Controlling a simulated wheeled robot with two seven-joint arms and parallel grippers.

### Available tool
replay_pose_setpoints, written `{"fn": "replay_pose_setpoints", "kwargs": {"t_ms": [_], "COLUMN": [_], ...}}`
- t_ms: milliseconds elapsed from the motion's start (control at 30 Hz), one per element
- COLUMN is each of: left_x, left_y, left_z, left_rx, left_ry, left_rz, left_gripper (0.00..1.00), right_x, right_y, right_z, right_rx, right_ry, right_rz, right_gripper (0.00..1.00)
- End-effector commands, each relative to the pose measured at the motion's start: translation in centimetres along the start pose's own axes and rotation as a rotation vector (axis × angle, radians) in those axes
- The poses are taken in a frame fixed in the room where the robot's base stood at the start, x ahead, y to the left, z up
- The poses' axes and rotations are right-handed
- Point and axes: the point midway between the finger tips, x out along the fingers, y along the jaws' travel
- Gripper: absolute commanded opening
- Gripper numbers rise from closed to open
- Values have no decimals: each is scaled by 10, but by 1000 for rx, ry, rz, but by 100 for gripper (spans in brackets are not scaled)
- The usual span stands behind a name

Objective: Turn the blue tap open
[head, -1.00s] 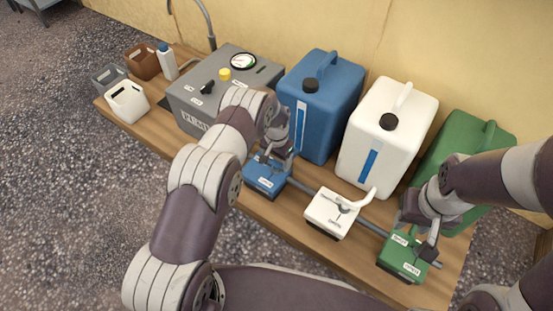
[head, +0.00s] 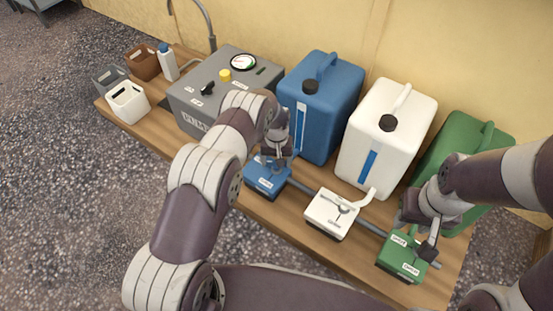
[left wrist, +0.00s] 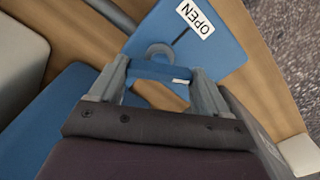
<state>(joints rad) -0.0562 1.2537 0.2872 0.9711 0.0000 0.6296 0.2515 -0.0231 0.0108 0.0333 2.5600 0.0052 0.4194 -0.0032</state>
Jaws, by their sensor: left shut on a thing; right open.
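The blue tap (head: 262,182) is a blue block with a white label, on the pipe in front of the blue jug. My left gripper (head: 274,158) comes down over its top and hides most of its handle. In the left wrist view the fingers (left wrist: 160,85) stand on either side of the blue handle (left wrist: 155,71) and are shut on it. My right gripper (head: 422,242) is open above the green tap (head: 400,258).
A white tap (head: 330,215) sits between the blue and green ones. Behind stand a blue jug (head: 335,115), a white jug (head: 385,150) and a green jug (head: 465,140). A grey pump box (head: 190,115) and small containers are on the left of the wooden bench (head: 285,215).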

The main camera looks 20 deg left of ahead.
Motion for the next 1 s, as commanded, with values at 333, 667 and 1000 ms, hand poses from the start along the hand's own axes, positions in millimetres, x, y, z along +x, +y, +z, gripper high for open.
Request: {"fn": "replay_pose_setpoints", "kwargs": {"t_ms": [333,667,1000], "left_x": [-1,-1,-1], "left_y": [0,0,0], "left_z": [0,0,0], "left_rx": [-326,-635,-891], "left_ry": [0,0,1], "left_rz": [0,0,0], "left_gripper": [46,46,46], "right_x": [-2,-4,-4], "right_y": [0,0,0], "right_z": [0,0,0], "right_rx": [0,0,0], "right_ry": [0,0,0], "right_rz": [0,0,0], "right_gripper": [43,43,43]}}
